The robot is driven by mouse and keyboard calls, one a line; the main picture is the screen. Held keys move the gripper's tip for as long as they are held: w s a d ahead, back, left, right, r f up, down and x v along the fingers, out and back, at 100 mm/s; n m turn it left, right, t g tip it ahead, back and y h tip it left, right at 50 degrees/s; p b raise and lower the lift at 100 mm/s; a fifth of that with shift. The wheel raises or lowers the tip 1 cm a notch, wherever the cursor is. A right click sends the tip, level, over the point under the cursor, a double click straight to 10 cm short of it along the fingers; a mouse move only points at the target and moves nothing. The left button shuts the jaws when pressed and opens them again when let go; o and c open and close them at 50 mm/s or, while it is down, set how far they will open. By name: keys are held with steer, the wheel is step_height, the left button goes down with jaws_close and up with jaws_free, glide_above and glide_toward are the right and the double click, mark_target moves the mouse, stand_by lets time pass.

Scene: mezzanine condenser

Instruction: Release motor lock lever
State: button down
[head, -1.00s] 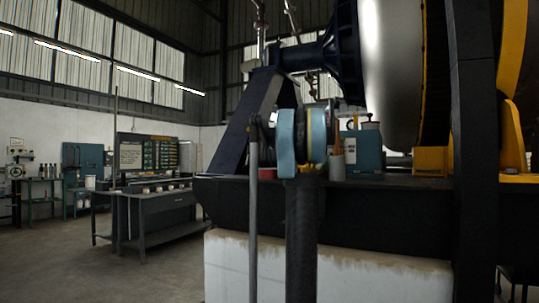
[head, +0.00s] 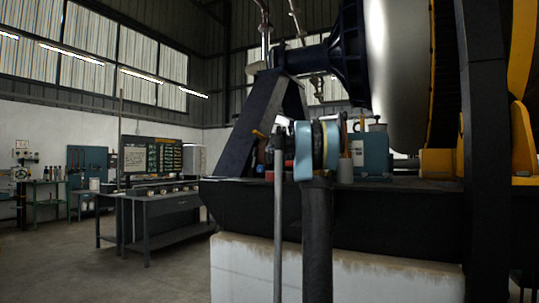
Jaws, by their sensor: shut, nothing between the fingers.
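I cannot pick out the motor lock lever with certainty.
A large machine with a pale drum (head: 395,70) stands on a dark base beam (head: 400,210) over a white concrete block (head: 390,270). A blue box (head: 376,156) sits on the beam. A dark post (head: 486,150) rises at right. A workbench (head: 160,206) and open floor lie left.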

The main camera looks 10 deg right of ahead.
mark_target(255, 158)
steer(key=x, duration=0.7)
steer(key=shift+w+a+f, duration=0.1)
steer(key=shift+w+a, duration=0.1)
steer(key=shift+w, duration=0.1)
